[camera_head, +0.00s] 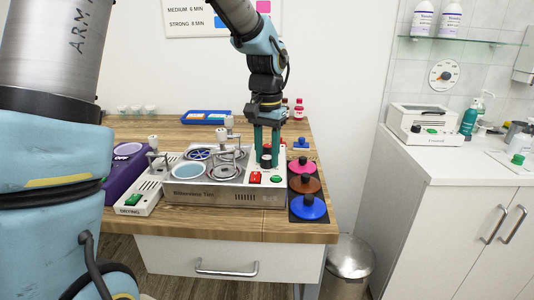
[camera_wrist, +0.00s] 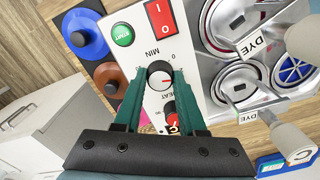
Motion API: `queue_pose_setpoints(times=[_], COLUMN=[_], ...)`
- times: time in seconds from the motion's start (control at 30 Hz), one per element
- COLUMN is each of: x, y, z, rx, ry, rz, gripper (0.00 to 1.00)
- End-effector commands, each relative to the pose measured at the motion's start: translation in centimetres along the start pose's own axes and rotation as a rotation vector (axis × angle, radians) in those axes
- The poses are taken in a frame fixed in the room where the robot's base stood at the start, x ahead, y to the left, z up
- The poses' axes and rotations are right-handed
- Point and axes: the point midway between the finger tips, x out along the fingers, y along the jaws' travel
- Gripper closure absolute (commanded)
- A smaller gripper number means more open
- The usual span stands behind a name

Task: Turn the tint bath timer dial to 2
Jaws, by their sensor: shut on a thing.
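The tint bath (camera_head: 222,196) is a silver unit on the wooden table, with round wells and a white control panel. My gripper (camera_head: 266,152) points down over that panel. In the wrist view, my gripper's teal fingertips (camera_wrist: 160,78) are shut on the timer dial (camera_wrist: 160,75), a black knob with a pale top beside the word MIN, one finger on each side. Its scale is mostly hidden, and I cannot read the setting. A second dial, marked HEAT (camera_wrist: 172,119), sits behind it between the fingers. The green START button (camera_wrist: 122,35) and red switch (camera_wrist: 160,20) are apart from the fingers.
A drying unit (camera_head: 140,200) and a purple device (camera_head: 122,168) are at left. A blue tray (camera_head: 207,117) lies behind. A wall chart (camera_head: 190,20) hangs above.

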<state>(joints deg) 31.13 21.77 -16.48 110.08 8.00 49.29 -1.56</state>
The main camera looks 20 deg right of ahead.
Motion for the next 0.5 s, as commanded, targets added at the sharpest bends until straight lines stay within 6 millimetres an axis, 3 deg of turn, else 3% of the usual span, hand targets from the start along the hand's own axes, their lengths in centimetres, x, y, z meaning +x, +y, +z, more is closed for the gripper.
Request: queue_pose_setpoints(times=[0.23,0.27,0.5], x=[-0.07,-0.07,-0.04], y=[-0.04,-0.04,-0.02], z=[-0.12,-0.12,-0.07], rx=[-0.001,-0.002,-0.002], ry=[0.004,0.004,0.003], rz=[-0.001,-0.001,0.000], gripper=[1.00,0.59,0.32])
